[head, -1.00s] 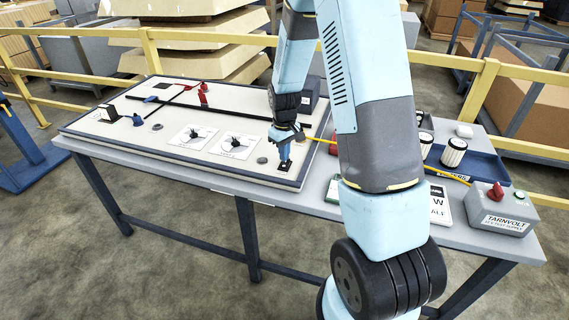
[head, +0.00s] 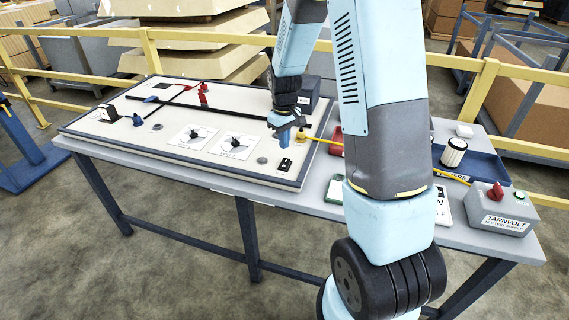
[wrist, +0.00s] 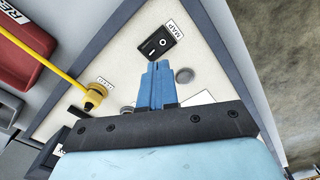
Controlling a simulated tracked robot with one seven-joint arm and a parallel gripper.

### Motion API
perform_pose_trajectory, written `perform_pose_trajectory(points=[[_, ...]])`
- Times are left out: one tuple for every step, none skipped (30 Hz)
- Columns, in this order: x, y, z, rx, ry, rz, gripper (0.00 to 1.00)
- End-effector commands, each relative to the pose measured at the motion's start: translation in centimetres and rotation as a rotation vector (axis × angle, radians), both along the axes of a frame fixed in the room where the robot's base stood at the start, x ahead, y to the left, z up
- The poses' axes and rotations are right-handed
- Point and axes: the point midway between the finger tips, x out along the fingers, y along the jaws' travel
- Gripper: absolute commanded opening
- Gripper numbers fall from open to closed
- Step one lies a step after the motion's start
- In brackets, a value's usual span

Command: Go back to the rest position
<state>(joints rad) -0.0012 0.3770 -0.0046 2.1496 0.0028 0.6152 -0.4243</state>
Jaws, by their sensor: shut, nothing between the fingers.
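My gripper (head: 287,143) is shut and empty in the head view, a little above the right end of the sloped cream panel (head: 235,100). In the wrist view, its blue fingers (wrist: 160,85) are together. They point toward a black rocker switch (wrist: 157,43) with a label beside it. The switch also shows in the head view (head: 285,165), just below the fingertips and apart from them.
Two black dials (head: 235,141), a red lever (head: 203,89) and a grey supply box (head: 502,212) are on the bench. A yellow rail (head: 440,62) runs behind.

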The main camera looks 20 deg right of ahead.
Motion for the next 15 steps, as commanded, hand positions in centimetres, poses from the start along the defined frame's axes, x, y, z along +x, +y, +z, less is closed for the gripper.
perform_pose_trajectory(points=[[0.0, 0.0, 0.0, 0.0, 0.0, 0.0, 0.0], [0.0, 0.0, 0.0, 0.0, 0.0, 0.0, 0.0], [0.0, 0.0, 0.0, 0.0, 0.0, 0.0, 0.0], [0.0, 0.0, 0.0, 0.0, 0.0, 0.0, 0.0], [0.0, 0.0, 0.0, 0.0, 0.0, 0.0, 0.0], [0.0, 0.0, 0.0, 0.0, 0.0, 0.0, 0.0], [0.0, 0.0, 0.0, 0.0, 0.0, 0.0, 0.0], [0.0, 0.0, 0.0, 0.0, 0.0, 0.0, 0.0], [0.0, 0.0, 0.1, 0.0, -0.001, -0.001, 0.0], [-0.1, 0.0, 0.2, 0.0, -0.002, -0.001, 0.0], [-0.1, 0.0, 0.4, 0.0, -0.005, -0.003, 0.0], [-0.2, 0.0, 0.9, 0.0, -0.011, -0.006, 0.0], [-0.4, 0.0, 1.3, 0.0, -0.015, -0.01, 0.0], [-0.5, 0.0, 1.8, 0.001, -0.022, -0.014, 0.0], [-0.8, 0.0, 2.8, 0.001, -0.031, -0.022, 0.0]])
